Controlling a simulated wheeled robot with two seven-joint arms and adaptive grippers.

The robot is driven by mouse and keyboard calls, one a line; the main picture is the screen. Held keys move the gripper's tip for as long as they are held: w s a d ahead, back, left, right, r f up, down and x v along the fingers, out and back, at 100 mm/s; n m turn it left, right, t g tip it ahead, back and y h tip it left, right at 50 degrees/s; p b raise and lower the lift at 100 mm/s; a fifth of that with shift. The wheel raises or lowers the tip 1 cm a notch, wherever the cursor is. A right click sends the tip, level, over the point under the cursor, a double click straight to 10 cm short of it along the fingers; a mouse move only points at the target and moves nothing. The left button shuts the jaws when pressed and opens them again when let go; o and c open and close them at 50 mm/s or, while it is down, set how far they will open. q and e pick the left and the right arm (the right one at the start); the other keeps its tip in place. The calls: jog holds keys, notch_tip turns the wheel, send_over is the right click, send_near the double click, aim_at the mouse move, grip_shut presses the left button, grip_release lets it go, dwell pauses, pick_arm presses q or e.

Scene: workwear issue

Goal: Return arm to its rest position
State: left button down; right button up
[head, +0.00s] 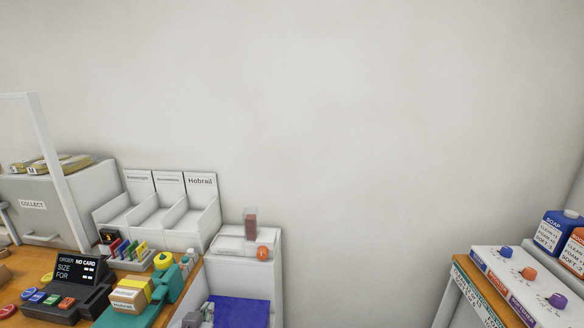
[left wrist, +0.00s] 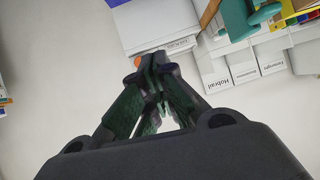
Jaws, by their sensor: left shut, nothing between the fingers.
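My left gripper (left wrist: 152,65) shows in the left wrist view with its two dark fingers together at the tips and nothing between them. Its fingertips overlap, in the picture, the edge of a white box and part of an orange ball (left wrist: 138,61). I cannot tell the distance between them. In the head view I cannot make out either gripper. The orange ball (head: 262,252) stands there on a white unit (head: 235,242) beside a reddish-brown upright block (head: 250,224).
Three open white bins (head: 160,213), one labelled Hobrail, stand against the wall. A wooden counter at left holds a card terminal (head: 75,284) and a teal stand (head: 168,286). A dispenser table with knobs (head: 525,283) stands at right. The floor gap between is clear.

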pick_arm(q)
jog(key=s+f+m+g, duration=0.1)
jog(key=s+f+g, duration=0.8)
jog(key=s+f, duration=0.65)
jog(key=s+a+f+g+p, duration=0.1)
jog(key=s+f+p, duration=0.1)
jog(key=f, duration=1.2)
jog(key=s+f+p, duration=0.1)
jog(key=s+f, duration=0.2)
jog(key=f, duration=1)
jog(key=s+a+f+p, duration=0.1)
jog(key=s+a+f, duration=0.1)
jog(key=s+f, duration=0.6)
jog(key=s+a+f+g+p, duration=0.1)
jog(key=s+a+f+p, duration=0.1)
jog(key=s+f, duration=0.7)
jog(key=s, duration=0.5)
jog(key=shift+f+m, duration=0.3)
jog(key=shift+m, duration=0.1)
pick_arm(e)
jog(key=s+a+r, duration=0.2)
jog(key=a+r, duration=0.1)
jog(key=r, duration=0.2)
jog(key=shift+r, duration=0.35)
jog(key=shift+s, duration=0.1)
